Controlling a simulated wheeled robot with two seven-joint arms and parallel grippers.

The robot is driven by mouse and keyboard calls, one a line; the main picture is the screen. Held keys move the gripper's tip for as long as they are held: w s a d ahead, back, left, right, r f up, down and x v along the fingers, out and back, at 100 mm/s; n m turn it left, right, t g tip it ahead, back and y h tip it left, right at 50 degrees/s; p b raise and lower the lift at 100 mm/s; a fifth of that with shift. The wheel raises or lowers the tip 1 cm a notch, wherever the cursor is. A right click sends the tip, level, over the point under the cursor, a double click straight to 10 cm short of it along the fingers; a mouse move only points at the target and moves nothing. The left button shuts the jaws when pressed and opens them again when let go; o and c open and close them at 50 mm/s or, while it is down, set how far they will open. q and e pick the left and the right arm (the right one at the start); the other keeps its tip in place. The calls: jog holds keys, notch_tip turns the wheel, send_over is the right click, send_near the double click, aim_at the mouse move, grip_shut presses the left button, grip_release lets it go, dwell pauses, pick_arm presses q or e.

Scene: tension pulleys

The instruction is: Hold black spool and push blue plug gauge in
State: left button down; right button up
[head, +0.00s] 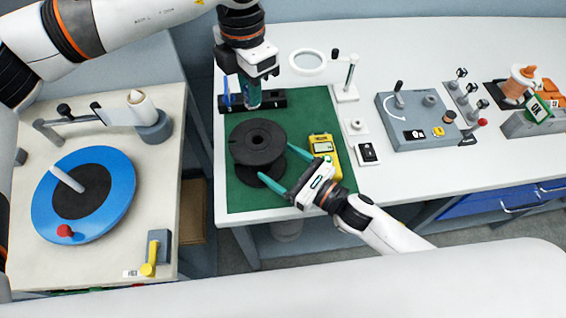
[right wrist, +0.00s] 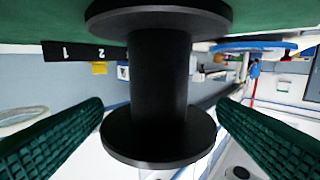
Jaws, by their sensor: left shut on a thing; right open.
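The black spool (head: 257,139) stands upright on the green mat (head: 240,199); its core and both flanges also show in the right wrist view (right wrist: 158,75). My right gripper (head: 276,162) is open, with one green finger on each side of the spool; in the right wrist view its fingertips (right wrist: 160,103) are apart from the core. A thin blue plug gauge (head: 226,92) stands upright at the left end of a black rack (head: 275,100). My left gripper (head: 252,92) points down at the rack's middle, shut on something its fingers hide.
A yellow meter (head: 325,154) lies on the mat close to my right gripper. A ring magnifier (head: 308,62) on a stand (head: 346,94) is right of my left gripper. A grey fixture (head: 420,120) stands further right. The mat's front left is clear.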

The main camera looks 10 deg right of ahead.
aim_at(257, 149)
jog(key=x, duration=0.7)
jog(key=shift+w+a+f, duration=0.1)
jog(key=shift+w+a, duration=0.05)
jog(key=shift+w, duration=0.1)
jog(key=c, duration=1.2)
